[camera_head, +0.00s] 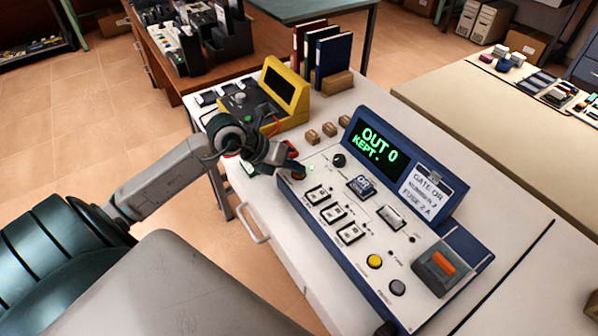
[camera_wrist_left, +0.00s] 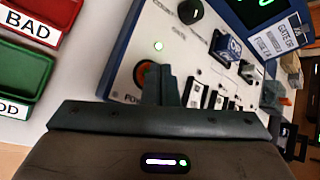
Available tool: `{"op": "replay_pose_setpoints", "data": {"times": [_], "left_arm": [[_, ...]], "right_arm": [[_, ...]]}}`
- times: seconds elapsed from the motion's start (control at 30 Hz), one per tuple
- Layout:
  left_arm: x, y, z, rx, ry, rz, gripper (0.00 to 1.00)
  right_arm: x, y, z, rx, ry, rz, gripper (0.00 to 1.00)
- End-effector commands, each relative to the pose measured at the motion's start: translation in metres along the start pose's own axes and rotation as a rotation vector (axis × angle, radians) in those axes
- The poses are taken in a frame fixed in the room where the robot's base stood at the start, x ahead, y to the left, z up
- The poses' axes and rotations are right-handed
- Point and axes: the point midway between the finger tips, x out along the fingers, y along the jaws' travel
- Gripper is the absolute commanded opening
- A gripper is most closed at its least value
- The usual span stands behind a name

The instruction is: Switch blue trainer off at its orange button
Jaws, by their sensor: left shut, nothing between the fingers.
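The blue trainer (camera_head: 330,215) stands on the white bench, its white sloped panel facing up. Its screen (camera_head: 376,143) reads "OUT 0 KEPT". In the left wrist view, the orange round button (camera_wrist_left: 143,73) is at the panel's corner, partly hidden behind my finger. In the head view my left gripper (camera_head: 292,170) is at the panel's near-left corner. My right gripper is not in view.
A yellow device (camera_head: 272,95) stands behind my left wrist. Red BAD (camera_wrist_left: 30,25) and green (camera_wrist_left: 18,75) trays lie beside the trainer. A grey box with an orange rocker (camera_head: 444,262) sits at the panel's right end. Small brown blocks (camera_head: 329,129) stand behind the trainer.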

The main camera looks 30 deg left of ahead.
Motion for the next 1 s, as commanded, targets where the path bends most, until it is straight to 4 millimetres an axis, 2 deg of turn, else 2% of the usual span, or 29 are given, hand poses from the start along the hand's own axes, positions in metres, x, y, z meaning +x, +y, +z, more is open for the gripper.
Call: {"op": "replay_pose_setpoints", "data": {"times": [1.0], "left_arm": [[-0.0083,-0.0058,0.006,0.0,0.001,0.0,0.0]], "right_arm": [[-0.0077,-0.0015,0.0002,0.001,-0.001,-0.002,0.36]]}}
